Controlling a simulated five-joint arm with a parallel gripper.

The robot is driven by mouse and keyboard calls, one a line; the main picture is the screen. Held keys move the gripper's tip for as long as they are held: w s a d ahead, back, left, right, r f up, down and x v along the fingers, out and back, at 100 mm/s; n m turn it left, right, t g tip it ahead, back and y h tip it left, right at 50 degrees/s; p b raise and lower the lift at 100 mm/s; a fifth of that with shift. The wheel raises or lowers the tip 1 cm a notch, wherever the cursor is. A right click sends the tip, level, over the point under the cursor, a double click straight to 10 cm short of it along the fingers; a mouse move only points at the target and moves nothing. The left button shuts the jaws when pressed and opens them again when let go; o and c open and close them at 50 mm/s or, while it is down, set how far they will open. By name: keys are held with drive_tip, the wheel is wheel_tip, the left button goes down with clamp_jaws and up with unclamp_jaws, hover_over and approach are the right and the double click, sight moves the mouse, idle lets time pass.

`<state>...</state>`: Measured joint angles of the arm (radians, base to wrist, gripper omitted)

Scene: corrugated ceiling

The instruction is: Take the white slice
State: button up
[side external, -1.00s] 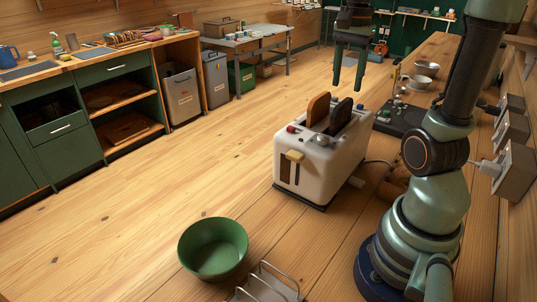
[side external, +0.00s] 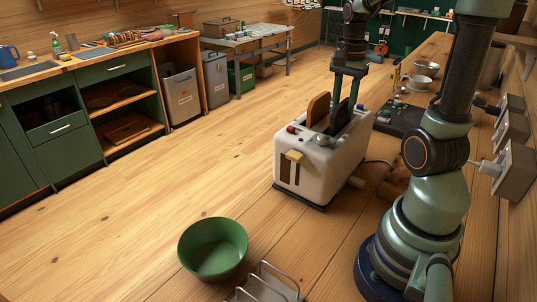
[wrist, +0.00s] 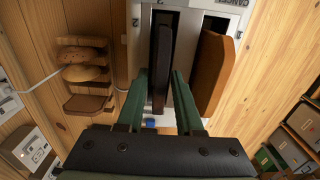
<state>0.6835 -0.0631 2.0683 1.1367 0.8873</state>
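A white two-slot toaster (side external: 318,165) holds two upright slices. One is a golden-brown slice (side external: 318,108), which also shows at right in the wrist view (wrist: 213,70). The other is a very dark, almost black slice (wrist: 161,65). No slice in the toaster looks white. My gripper (side external: 344,106) is open over the toaster. In the wrist view its fingertips (wrist: 159,74) are on either side of the dark slice, with small gaps visible. The fingers partly hide this slice in the side view.
A green bowl (side external: 213,248) and a wire rack (side external: 265,285) stand in front of the toaster. Bread pieces (wrist: 82,73) lie left of it in the wrist view.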

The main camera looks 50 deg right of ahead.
clamp_jaws()
